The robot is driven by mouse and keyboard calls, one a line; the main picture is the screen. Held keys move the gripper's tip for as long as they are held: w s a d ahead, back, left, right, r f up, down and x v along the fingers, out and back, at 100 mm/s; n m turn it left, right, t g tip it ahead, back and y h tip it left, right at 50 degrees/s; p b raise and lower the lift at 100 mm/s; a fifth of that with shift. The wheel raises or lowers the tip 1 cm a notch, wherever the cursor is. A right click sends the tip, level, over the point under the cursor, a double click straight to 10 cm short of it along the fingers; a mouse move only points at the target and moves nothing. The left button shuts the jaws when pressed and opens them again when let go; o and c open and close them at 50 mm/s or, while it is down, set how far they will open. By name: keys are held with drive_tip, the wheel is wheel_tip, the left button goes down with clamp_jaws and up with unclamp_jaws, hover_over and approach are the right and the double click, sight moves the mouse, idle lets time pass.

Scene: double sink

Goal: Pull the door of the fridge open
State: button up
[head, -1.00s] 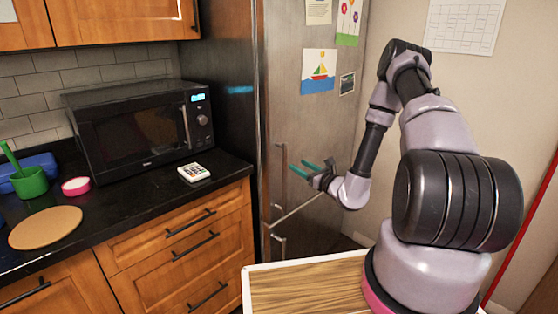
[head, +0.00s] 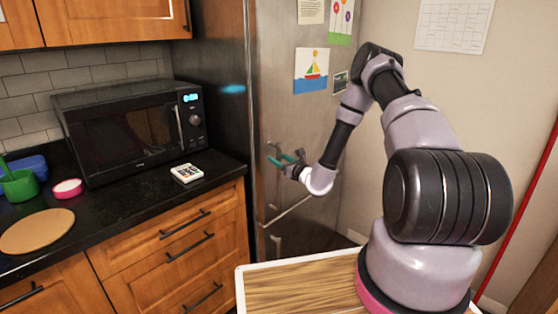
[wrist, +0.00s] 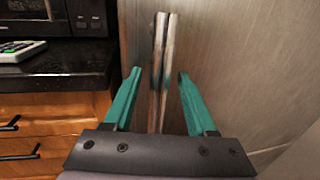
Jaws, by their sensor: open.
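The fridge (head: 300,120) is a tall brushed-steel unit in the middle of the head view, with its door closed. Its upper door handle (wrist: 160,50) is a vertical metal bar; in the head view it is partly hidden by my gripper (head: 285,159). My gripper is open, and its teal fingers reach toward the door at the handle. In the wrist view the handle stands between the two fingers, with a gap visible on each side. I cannot tell how deep the bar sits between them.
A second, lower handle (head: 277,244) is on the fridge front below a seam. The black counter (head: 110,210) with a microwave (head: 135,130), a remote-like white device (head: 187,173) and wooden drawers (head: 180,250) adjoins the fridge at left.

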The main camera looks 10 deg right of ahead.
clamp_jaws()
idle(1.4)
